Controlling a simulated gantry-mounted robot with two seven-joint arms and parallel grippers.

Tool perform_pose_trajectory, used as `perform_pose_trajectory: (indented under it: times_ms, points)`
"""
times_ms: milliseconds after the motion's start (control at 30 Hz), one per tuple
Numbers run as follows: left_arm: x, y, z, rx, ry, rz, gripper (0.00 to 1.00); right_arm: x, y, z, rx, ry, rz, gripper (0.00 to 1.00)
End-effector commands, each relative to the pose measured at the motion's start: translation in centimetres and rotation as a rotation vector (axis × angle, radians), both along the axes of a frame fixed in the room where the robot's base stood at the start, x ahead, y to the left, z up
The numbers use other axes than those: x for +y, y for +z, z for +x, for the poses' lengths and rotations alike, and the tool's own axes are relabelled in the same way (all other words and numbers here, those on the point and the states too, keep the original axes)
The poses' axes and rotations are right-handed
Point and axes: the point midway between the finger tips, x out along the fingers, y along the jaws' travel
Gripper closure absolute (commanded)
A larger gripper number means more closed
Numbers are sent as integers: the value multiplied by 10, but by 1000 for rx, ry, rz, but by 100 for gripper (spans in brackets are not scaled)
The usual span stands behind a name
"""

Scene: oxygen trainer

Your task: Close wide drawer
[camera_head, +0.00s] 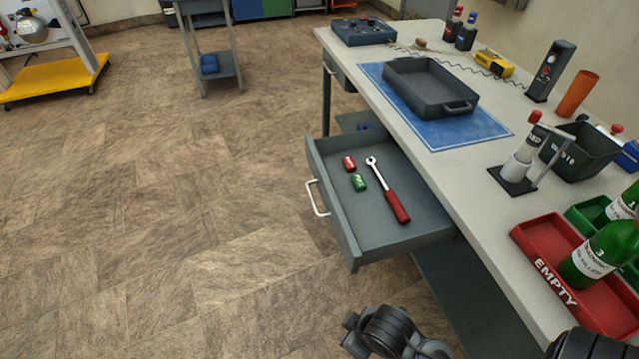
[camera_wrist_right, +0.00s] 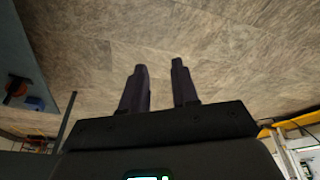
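The wide drawer (camera_head: 400,226) under the workbench is pulled out, with its front panel (camera_head: 329,203) and pale bar handle (camera_head: 317,198) facing left. Inside lie a red-handled wrench (camera_head: 388,191), a small red item (camera_head: 349,163) and a small green item (camera_head: 359,182). Dark arm parts of mine show at the bottom edge of the head view, below the drawer and apart from it; no fingertips are clear there. In the right wrist view my right gripper (camera_wrist_right: 160,68) has its two fingers apart with nothing between them, over the floor. My left gripper is not identifiable.
The workbench top (camera_head: 470,170) holds a dark tray (camera_head: 425,90) on a blue mat (camera_head: 500,128), a red bin (camera_head: 535,233) marked EMPTY, and green bottles (camera_head: 600,255). A smaller drawer (camera_head: 341,76) sits farther back. Floor left of the drawer is clear.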

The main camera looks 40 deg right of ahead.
Motion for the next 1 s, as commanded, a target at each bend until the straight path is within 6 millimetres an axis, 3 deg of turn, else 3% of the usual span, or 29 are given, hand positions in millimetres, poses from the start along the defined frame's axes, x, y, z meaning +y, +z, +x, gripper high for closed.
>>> perform_pose_trajectory:
  times_ms: [33,200,400,667,767,1000]
  points:
    - [1,4,0,1,-1,3,62,0,4,0,0,0,0,79]
    - [2,31,0,4,-5,8,62,0,33,-1,2,1,-1,100]
    - [2,89,0,1,-5,8,62,0,88,-1,2,3,-1,100]
    - [1,148,0,-2,-3,4,62,6,142,16,-34,48,-17,100]
    - [0,168,0,-1,0,0,62,17,156,47,-99,136,-45,100]
    - [-1,188,0,2,4,-5,62,56,154,141,-290,462,-113,100]
